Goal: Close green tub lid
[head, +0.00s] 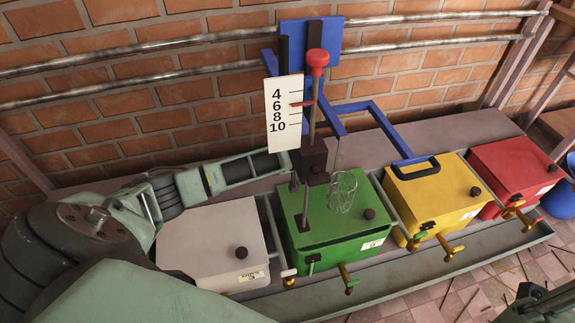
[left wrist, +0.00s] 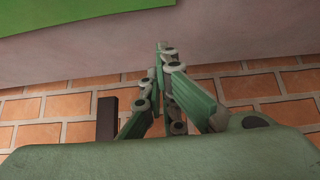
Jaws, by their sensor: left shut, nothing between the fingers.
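The green tub (head: 330,258) stands between the white and yellow tubs. Its green lid (head: 335,225) has a dark knob near the front and lies over the tub; I cannot tell whether it is fully down. My left gripper (head: 286,163) is behind the tub's back left corner, partly hidden by the post. In the left wrist view it (left wrist: 160,48) is shut and empty, with a green surface at the upper left. My right gripper (head: 535,300) is partly cut off at the bottom right.
The white tub (head: 210,245), yellow tub (head: 435,195) and red tub (head: 515,165) share the grey bench. Blue brackets and wall pipes are behind.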

